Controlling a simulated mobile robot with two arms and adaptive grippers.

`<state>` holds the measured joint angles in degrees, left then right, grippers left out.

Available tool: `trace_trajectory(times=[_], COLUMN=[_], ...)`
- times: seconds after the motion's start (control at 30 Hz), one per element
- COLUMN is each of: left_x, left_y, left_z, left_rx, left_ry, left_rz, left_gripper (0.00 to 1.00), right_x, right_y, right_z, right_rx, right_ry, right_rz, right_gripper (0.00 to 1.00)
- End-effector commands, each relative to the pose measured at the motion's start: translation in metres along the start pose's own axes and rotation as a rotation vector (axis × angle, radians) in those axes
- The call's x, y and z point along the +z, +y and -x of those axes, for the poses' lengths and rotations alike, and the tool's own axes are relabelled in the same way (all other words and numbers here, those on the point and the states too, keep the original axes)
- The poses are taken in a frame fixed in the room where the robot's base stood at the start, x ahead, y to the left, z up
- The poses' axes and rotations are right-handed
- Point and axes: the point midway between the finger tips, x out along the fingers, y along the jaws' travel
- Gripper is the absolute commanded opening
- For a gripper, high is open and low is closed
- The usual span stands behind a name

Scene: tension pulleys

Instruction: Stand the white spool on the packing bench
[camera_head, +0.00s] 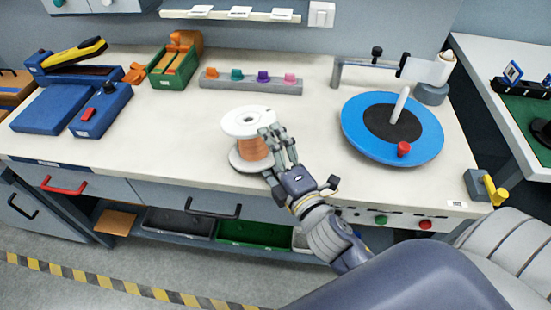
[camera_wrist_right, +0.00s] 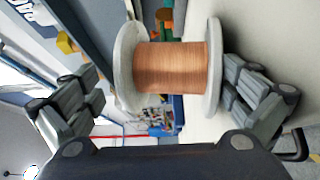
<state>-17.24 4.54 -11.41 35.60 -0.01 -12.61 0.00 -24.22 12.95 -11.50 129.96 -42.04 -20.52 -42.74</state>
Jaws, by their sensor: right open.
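The white spool (camera_head: 248,122), wound with copper-coloured wire, stands upright near the front edge of the packing bench (camera_head: 320,130). My right gripper (camera_head: 276,145) is at its right front side, and its fingers hide part of the wire and lower flange. In the right wrist view the spool (camera_wrist_right: 172,68) appears sideways, between the spread fingers of the open right gripper (camera_wrist_right: 160,88). I cannot tell whether a finger touches a flange. My left gripper is not in view.
A blue turntable (camera_head: 358,122) with a red knob stands to the right. Behind the spool is a grey rack of coloured pegs (camera_head: 250,85). A green bin (camera_head: 174,68) and blue trays (camera_head: 52,108) are at the left. Bench left of the spool is clear.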

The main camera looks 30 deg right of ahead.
Motion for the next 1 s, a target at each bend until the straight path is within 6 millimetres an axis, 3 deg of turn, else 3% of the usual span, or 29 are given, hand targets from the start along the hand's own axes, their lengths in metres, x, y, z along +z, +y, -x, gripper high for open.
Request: trace_trajectory(times=[0.27,0.83,1.0], left_x=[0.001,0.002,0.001], left_y=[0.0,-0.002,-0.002], left_z=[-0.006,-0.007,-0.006], left_rx=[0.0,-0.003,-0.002], left_ry=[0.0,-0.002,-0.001], left_rz=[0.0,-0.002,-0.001], left_gripper=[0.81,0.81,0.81], right_x=[0.0,0.0,0.0], right_y=[0.001,0.002,0.001], right_z=[0.026,0.029,0.041], right_rx=[0.004,0.005,0.002], right_ry=[0.001,0.0,-0.001], right_rz=[-0.001,0.0,-0.001], right_gripper=[1.0,1.0,1.0])
